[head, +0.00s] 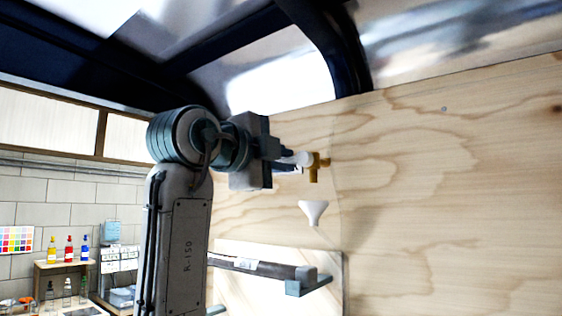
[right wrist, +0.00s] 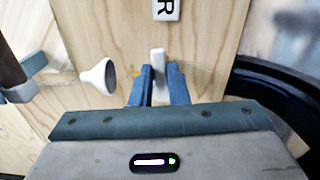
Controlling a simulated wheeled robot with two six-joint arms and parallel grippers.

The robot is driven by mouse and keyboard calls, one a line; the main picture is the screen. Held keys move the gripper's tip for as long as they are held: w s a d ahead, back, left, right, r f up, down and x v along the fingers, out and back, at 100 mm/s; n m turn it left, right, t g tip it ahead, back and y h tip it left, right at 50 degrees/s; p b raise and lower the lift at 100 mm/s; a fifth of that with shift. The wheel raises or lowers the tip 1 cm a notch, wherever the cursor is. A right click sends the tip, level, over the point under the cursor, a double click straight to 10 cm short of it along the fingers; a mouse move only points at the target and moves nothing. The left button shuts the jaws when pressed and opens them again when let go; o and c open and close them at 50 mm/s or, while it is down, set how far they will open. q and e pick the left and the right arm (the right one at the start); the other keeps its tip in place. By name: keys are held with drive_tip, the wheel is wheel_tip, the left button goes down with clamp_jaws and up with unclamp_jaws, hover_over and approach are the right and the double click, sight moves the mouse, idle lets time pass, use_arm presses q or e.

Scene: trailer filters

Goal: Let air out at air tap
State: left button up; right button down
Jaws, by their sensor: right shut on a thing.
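The air tap (head: 318,166) is a small brass fitting on the light plywood wall in the head view. Its white handle (head: 301,158) points left towards my right gripper (head: 284,163). In the right wrist view the blue fingers of my right gripper (right wrist: 158,88) are on either side of the white handle (right wrist: 158,62), shut on it. A white tag (right wrist: 167,9) with a black letter R, cut off by the frame's edge, is on the wood beyond the handle. My left gripper is not in view.
A white funnel (head: 313,213) sits below the tap, beside my right gripper in the wrist view (right wrist: 98,76). A dark cylinder (head: 262,266) in a blue-grey bracket (head: 309,283) is mounted lower on the wall. Shelves with coloured bottles (head: 69,249) stand at far left.

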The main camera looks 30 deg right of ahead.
drive_tip(key=shift+r+m, duration=0.15)
drive_tip(key=shift+m, duration=0.45)
drive_tip(key=c, duration=1.4)
unclamp_jaws()
